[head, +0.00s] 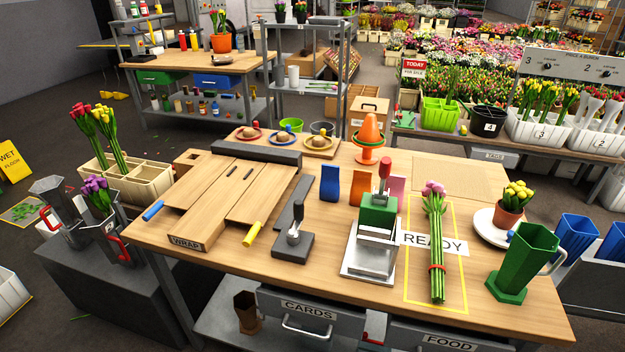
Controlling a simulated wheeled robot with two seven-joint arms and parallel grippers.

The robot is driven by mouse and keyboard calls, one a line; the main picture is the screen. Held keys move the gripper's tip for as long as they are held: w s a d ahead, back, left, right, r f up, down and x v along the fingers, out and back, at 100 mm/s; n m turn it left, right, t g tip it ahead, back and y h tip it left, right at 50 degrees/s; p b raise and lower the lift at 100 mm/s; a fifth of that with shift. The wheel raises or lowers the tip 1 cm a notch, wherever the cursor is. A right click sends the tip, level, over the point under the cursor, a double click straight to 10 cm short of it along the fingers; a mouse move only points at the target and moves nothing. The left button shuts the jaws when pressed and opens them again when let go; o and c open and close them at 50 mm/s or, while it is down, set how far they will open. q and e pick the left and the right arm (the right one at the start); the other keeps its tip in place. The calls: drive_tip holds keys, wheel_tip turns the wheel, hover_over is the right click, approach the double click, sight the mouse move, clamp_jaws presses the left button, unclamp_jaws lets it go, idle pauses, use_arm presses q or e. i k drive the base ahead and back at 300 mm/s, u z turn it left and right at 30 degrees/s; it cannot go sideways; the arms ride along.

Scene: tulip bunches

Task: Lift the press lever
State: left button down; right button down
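A green press-like device (378,215) stands on a silver metal base (358,266) on the wooden table. A lever with a red knob (385,166) rises upright from its top. To its left, a low dark device (292,247) has a black lever handle (298,213) tilted upward and a silver knob. I cannot tell for sure which of the two is the press. Neither of my grippers is in view.
A tulip bunch (435,240) lies on the READY mat beside the green device. A green pitcher (527,258) and a potted plant (511,202) stand at right. The wooden WRAP board (215,200) fills the left. Blue, orange and pink packets (330,184) stand behind.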

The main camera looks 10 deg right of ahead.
sight(384, 171)
drive_tip(key=u, duration=0.8)
drive_tip(key=i, duration=0.85)
drive_tip(key=z, duration=1.1)
